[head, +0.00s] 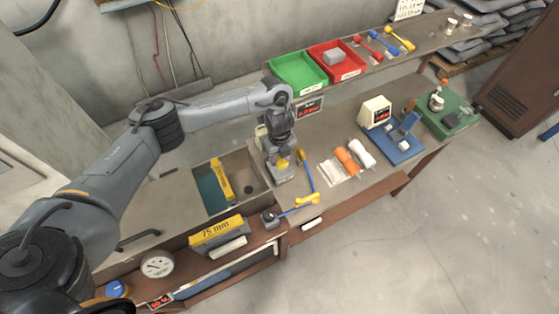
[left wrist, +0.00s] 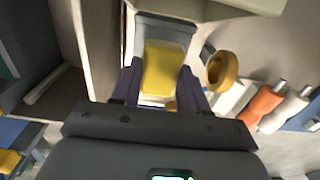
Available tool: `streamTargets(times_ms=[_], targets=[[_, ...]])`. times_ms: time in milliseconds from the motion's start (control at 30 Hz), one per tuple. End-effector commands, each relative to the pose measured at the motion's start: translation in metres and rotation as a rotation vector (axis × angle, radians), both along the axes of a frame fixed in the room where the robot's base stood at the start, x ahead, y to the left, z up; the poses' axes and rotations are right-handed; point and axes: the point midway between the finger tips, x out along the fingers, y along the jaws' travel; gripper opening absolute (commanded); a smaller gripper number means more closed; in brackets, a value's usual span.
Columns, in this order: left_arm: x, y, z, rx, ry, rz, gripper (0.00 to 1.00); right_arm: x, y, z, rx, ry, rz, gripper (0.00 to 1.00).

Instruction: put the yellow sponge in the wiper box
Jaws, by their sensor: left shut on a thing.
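The yellow sponge (left wrist: 162,72) is between the dark fingers of my left gripper (left wrist: 160,95) in the left wrist view. In the head view my left gripper (head: 281,152) points down beside the sink, and a bit of the sponge (head: 283,163) shows under it. A small grey open box (head: 286,177), which looks like the wiper box, stands right below the gripper. In the left wrist view the box (left wrist: 165,27) frames the sponge. Whether the sponge touches the box floor is hidden. My right gripper is not in view.
The sink (head: 205,205) with a yellow bar lies left of the box. A blue-handled tool with yellow ends (head: 305,172) lies close on the right. Orange and white rolls (head: 347,160) lie further right. Green (head: 299,73) and red (head: 337,61) bins stand on the back shelf.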

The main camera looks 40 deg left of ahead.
Motion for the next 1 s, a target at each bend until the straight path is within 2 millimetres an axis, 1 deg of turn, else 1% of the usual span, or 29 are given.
streamTargets(times_ms=[33,167,467,633,667,800,1000], targets=[[-0.001,-0.001,-0.012,-0.001,0.002,0.001,0.15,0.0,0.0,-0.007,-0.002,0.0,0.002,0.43],[0.0,-0.001,-0.021,-0.001,0.0,0.0,0.15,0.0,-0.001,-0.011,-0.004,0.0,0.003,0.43],[0.0,0.0,-0.022,0.0,0.0,0.0,0.15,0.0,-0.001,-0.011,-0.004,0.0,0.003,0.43],[0.0,0.0,-0.026,0.0,0.0,0.001,0.15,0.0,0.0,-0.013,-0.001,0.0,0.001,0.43],[0.0,0.0,-0.025,0.0,0.0,0.001,0.48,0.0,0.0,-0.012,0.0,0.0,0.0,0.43],[0.0,-0.001,-0.025,0.0,0.0,0.0,0.69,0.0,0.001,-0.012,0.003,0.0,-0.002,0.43],[0.0,-0.001,-0.025,0.0,0.0,0.0,0.69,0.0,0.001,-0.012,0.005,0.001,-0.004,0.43]])
